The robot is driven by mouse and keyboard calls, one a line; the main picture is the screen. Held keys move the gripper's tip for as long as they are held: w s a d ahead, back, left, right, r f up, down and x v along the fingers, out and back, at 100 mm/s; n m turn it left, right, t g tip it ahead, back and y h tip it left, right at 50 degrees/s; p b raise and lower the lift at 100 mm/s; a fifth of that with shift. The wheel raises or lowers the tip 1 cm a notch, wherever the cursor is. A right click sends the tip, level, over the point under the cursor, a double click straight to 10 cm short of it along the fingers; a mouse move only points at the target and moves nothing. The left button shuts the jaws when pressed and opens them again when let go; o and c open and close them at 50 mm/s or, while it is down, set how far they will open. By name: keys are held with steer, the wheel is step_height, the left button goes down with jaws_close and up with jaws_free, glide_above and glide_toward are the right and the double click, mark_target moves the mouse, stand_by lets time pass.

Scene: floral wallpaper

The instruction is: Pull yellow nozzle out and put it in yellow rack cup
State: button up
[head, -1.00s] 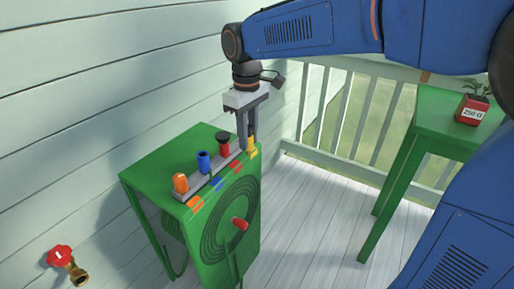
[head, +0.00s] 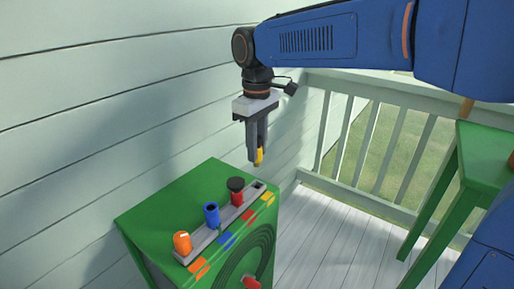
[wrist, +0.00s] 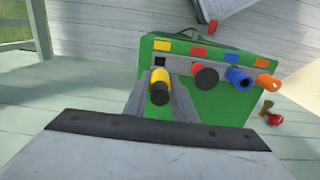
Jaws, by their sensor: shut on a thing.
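My gripper (head: 257,158) is shut on the yellow nozzle (head: 260,155) and holds it in the air above the far right end of the rack. In the wrist view the yellow nozzle (wrist: 160,82) sits between the two fingers, its dark end toward the camera. The grey rack (head: 226,226) lies along the top of the green hose box (head: 170,203). The yellow-marked cup (head: 259,185) at its far end is empty; a yellow patch (head: 268,199) marks it on the box edge.
The rack also holds an orange nozzle (head: 182,243), a blue nozzle (head: 212,215) and a red nozzle with black top (head: 236,191). A green table (head: 488,150) stands at the right. A wall is behind the box.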

mark_target(257, 166)
steer(key=shift+r, duration=0.1)
steer(key=shift+f, duration=2.9)
steer(key=shift+f, duration=1.55)
steer(key=o, duration=1.2)
steer(key=shift+c, duration=0.2)
steer(key=shift+r, duration=0.1)
step_height(257, 166, up, 17)
steer(key=shift+r, duration=0.15)
